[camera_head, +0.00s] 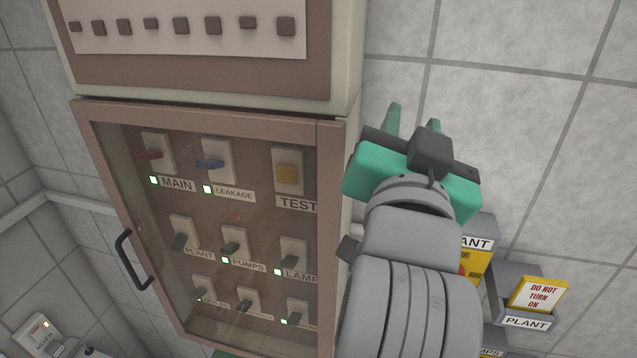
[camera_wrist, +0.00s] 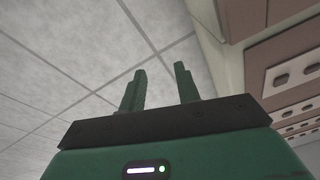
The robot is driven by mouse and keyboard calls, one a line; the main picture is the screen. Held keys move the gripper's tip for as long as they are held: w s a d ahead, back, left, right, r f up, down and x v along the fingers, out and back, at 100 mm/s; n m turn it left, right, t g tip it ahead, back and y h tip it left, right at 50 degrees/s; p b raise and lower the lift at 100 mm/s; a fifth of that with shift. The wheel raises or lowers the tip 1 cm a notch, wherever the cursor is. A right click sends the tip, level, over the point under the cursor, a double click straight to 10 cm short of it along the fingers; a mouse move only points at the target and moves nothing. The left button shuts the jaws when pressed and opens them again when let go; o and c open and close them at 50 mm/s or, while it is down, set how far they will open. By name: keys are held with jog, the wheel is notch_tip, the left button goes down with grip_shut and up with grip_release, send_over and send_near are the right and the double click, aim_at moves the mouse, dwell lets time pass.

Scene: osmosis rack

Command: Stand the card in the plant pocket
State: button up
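A yellow-edged card (camera_head: 538,293) with red "DO NOT TURN ON" lettering stands slightly tilted in a grey wall pocket (camera_head: 500,280) labelled PLANT, at the lower right of the head view. Its lower edge is hidden by the pocket front. My gripper (camera_head: 413,119) is up and left of this pocket, beside the cabinet. Its green fingers are apart, with nothing between them; this also shows in the wrist view (camera_wrist: 160,85).
A glass-doored switch cabinet (camera_head: 326,230) with a black handle (camera_head: 130,260) stands left of my arm. A second pocket (camera_head: 482,226), its label ending in "ANT", and a yellow item (camera_head: 475,265) are partly hidden by my arm. Tiled wall above my gripper is clear.

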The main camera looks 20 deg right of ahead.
jog(key=s+a+r+n+t+y, duration=0.1)
jog(key=s+a+n+t+y, duration=0.1)
jog(key=a, duration=0.6)
jog(key=s+a+r+n+t+y, duration=0.1)
jog(key=s+a+n+t+y, duration=0.2)
jog(key=a, duration=0.5)
jog(key=s+a+r+n+t+y, duration=0.1)
jog(key=s+a+n+t+y, duration=0.2)
jog(key=a+n+y, duration=0.3)
jog(key=a+t+y, duration=0.1)
jog(key=a, duration=0.1)
jog(key=shift+a, duration=0.3)
